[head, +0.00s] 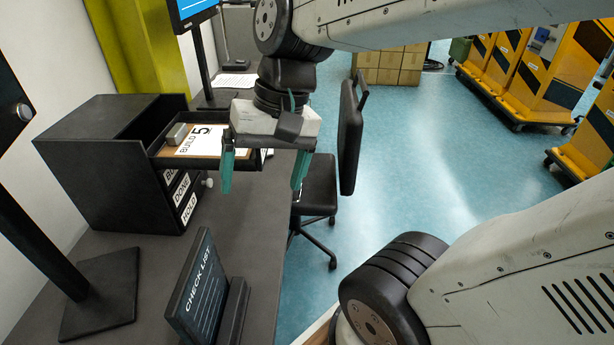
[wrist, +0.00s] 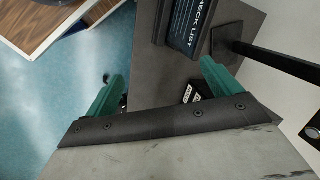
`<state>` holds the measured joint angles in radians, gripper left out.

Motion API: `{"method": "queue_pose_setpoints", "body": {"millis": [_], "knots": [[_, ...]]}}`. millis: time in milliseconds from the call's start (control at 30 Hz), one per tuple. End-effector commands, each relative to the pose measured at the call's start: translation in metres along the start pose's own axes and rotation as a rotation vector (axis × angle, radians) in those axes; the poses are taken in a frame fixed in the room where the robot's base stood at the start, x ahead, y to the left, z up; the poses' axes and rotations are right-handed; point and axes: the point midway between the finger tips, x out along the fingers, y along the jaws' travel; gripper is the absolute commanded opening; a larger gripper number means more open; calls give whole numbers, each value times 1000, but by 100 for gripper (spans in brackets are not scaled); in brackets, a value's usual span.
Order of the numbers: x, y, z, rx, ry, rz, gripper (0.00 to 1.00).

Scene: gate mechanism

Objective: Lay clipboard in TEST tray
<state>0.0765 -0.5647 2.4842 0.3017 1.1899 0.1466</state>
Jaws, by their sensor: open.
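A clipboard (head: 196,141) with a brown board, a grey clip and a white sheet reading "BUILD 5" lies in the open top tray (head: 160,151) of the black desk organizer (head: 110,160). Lower fronts of the organizer carry labels; "DONE" and "HOLD" (head: 187,209) are readable, and one above is partly hidden. I cannot read a TEST label. My gripper (head: 263,178) has green fingers spread apart with nothing between them, in front of and right of the tray. In the wrist view the open fingers (wrist: 160,85) are over the desk edge.
A checklist stand (head: 200,287) stands at the desk's front; it also shows in the wrist view (wrist: 190,25). A monitor stand (head: 100,290) is at the left. A black chair (head: 318,185) is right of the desk. The desk (head: 232,215) is bare between organizer and checklist.

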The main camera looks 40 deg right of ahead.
Motion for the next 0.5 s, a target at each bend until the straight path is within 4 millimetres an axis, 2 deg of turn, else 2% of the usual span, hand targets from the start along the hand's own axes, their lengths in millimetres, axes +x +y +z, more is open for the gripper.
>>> {"method": "queue_pose_setpoints", "body": {"millis": [33,100,200,333,500], "knots": [[-3,10,11,-82,26,54,90],[-6,24,22,-178,51,126,90],[-10,40,31,-274,76,204,90],[-13,51,36,-335,90,259,90],[-13,53,36,-347,92,271,90]]}}
